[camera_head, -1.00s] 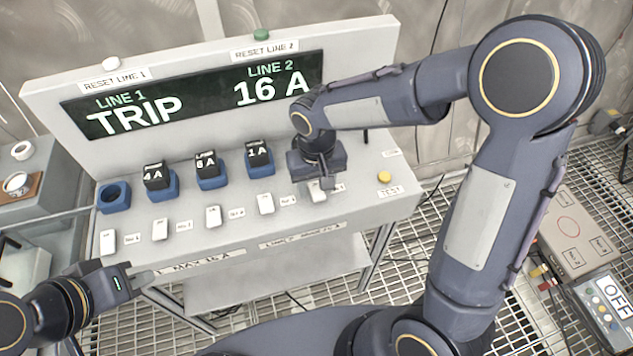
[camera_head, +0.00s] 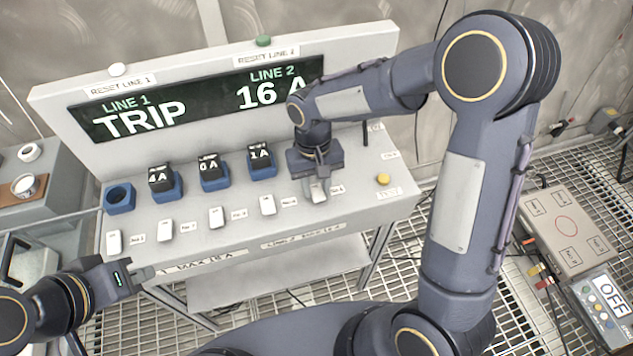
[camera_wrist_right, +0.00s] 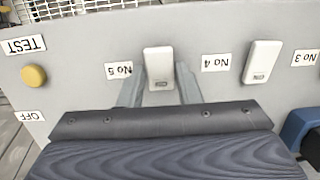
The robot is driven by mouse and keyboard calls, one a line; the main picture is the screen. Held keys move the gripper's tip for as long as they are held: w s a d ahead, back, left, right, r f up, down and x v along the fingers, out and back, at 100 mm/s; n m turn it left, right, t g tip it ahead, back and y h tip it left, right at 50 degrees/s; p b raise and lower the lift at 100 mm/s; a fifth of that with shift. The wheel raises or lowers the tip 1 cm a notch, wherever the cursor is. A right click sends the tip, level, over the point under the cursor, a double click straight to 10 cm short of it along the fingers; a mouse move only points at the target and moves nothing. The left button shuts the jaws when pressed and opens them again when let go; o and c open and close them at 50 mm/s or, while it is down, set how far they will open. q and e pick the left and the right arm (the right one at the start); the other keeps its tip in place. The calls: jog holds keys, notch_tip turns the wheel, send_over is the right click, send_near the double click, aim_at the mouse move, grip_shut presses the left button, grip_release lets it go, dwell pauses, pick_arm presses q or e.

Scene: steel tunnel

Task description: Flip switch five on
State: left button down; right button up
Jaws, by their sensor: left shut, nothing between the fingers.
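Switch five (camera_head: 318,191) is a small white rocker on the grey panel, left of its label. In the right wrist view the switch (camera_wrist_right: 158,68) stands beside the "No 5" label (camera_wrist_right: 118,70), which appears upside down. My right gripper (camera_wrist_right: 160,84) is open, with one finger on each side of switch five. I cannot tell whether the fingers touch it, and the switch's on or off marking is too small to read surely. In the head view, the right gripper (camera_head: 317,183) partly covers the switch. My left gripper (camera_head: 137,279) is shut and empty near the panel's front left corner.
Several other white switches, including switch four (camera_head: 267,205), run leftward. Blue sockets with black plugs (camera_head: 262,160) stand behind them; the leftmost socket (camera_head: 119,198) is empty. The display (camera_head: 190,100) reads TRIP and 16 A. A yellow TEST button (camera_head: 383,179) is to the right.

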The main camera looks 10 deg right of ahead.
aim_at(316, 187)
jog(key=o, duration=0.3)
jog(key=shift+o, duration=0.2)
jog(key=r, duration=0.4)
jog(key=w+r, duration=0.1)
jog(key=r, duration=0.2)
jog(key=shift+w+r, duration=0.1)
jog(key=shift+r, duration=0.3)
jog(key=s+d+r+m+t+y, duration=0.1)
jog(key=s+d+r+t+y, duration=0.2)
jog(key=s+d+r, duration=0.45)
jog(key=s+d+f+t, duration=0.1)
jog(key=s+t, duration=0.1)
jog(key=s, duration=0.3)
jog(key=s+f+m+t, duration=0.1)
jog(key=s+t, duration=0.1)
jog(key=s, duration=0.4)
jog(key=shift+s+d+f+y, duration=0.15)
jog(key=shift+d+f+y, duration=0.2)
jog(key=shift+f+y, duration=0.05)
